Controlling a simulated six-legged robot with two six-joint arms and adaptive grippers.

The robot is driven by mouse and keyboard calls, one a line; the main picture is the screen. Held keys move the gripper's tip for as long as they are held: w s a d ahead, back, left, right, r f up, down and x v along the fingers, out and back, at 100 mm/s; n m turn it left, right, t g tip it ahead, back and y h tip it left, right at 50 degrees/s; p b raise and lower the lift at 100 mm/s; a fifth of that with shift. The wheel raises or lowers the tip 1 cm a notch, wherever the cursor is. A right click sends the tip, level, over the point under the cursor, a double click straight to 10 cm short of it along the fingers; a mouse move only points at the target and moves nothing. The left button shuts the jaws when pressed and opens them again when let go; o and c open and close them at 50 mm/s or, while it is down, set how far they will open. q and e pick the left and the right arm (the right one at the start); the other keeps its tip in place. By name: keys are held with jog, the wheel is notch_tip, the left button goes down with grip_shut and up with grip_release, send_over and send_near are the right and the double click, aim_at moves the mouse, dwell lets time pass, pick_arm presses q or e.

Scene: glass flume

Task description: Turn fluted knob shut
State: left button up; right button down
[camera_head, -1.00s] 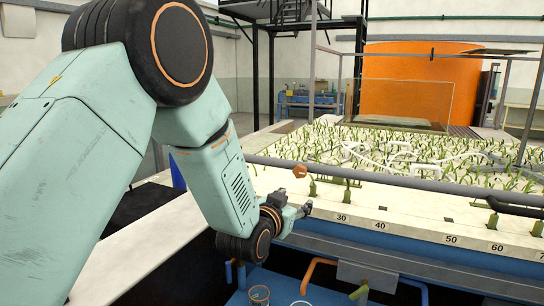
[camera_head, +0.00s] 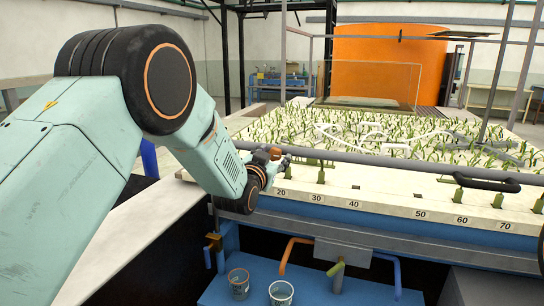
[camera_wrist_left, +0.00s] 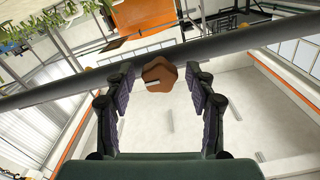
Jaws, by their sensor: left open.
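The fluted knob (camera_wrist_left: 160,73) is orange-brown and lobed, with a pale bar mark on its face. In the left wrist view it sits between the fingertips of my left gripper (camera_wrist_left: 160,84), in front of a dark rail. A gap shows between each finger and the knob, so the fingers are open around it, not clamped. In the head view the knob (camera_head: 274,152) shows small beside my left gripper (camera_head: 284,159), which partly covers its surroundings. The knob's stem is hidden. My right gripper is not in view.
A long grey rail (camera_head: 400,166) runs along the flume's front edge, above a numbered pale ledge (camera_head: 390,207). Green valves (camera_head: 321,174) stand on the ledge. Two clear beakers (camera_head: 281,293) stand on the blue shelf below, near coloured pipes (camera_head: 297,250). Planted bed (camera_head: 400,135) lies behind.

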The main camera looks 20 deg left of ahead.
pick_arm(q)
jog(key=shift+w+d, duration=0.15)
jog(key=shift+d, duration=0.05)
jog(key=shift+d+r, duration=0.1)
jog(key=shift+d, duration=0.05)
jog(key=shift+s+a+r, duration=0.1)
jog(key=shift+s+a, duration=0.15)
jog(key=shift+s, duration=0.1)
jog(key=shift+a, duration=0.15)
jog(key=shift+c, duration=0.5)
jog(key=shift+w, duration=0.1)
jog(key=shift+c, duration=0.8)
jog(key=shift+w, duration=0.2)
jog(key=c, duration=0.3)
jog(key=shift+d, duration=0.25)
jog(key=shift+c, duration=0.8)
jog(key=shift+a, duration=0.15)
jog(key=c, duration=0.3)
jog(key=shift+c, duration=0.6)
